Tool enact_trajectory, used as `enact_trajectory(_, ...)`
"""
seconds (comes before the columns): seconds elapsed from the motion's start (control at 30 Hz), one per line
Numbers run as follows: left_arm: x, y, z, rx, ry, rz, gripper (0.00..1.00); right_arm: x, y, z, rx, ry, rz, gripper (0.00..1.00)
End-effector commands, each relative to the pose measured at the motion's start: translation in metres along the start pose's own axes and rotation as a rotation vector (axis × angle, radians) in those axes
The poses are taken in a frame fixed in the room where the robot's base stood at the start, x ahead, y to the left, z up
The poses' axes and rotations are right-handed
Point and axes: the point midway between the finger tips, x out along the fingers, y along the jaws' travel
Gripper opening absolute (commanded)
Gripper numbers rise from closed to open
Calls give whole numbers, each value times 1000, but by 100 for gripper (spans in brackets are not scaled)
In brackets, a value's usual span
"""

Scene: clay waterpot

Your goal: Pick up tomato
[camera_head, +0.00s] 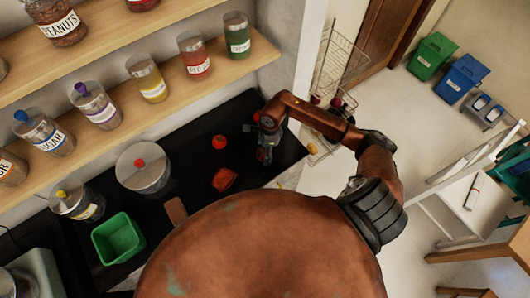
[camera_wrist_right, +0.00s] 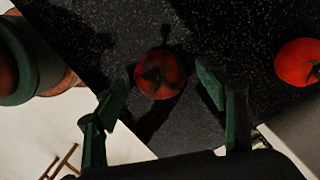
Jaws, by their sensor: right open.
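In the right wrist view a red tomato (camera_wrist_right: 160,76) with a dark stem lies on the speckled black counter, beyond the gap between my right gripper's fingers (camera_wrist_right: 160,105). A second red tomato (camera_wrist_right: 297,62) lies at the right edge of that view. In the head view my right gripper (camera_head: 264,153) is over the right end of the counter, open, with nothing seen between its fingers. A tomato (camera_head: 219,141) lies left of it, and a darker red item (camera_head: 224,179), unclear in shape, lies below that. My left gripper is not in view.
The black counter (camera_head: 190,150) ends just right of my right gripper. A green square container (camera_head: 118,239) and a metal canister (camera_head: 143,168) stand at its left. Wooden shelves (camera_head: 130,105) with several jars run above it. A wire rack (camera_head: 338,65) stands past the wall.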

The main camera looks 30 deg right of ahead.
Motion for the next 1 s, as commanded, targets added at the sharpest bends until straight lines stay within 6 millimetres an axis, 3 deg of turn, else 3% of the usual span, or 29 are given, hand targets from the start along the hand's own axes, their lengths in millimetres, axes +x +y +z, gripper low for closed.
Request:
enact_trajectory(0.13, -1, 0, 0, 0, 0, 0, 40, 11, 0, 0, 1, -1, 0, 65)
enact_trajectory(0.37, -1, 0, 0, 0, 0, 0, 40, 11, 0, 0, 0, 0, -1, 64)
enact_trajectory(1.0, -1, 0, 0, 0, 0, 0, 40, 11, 0, 0, 0, 0, -1, 20)
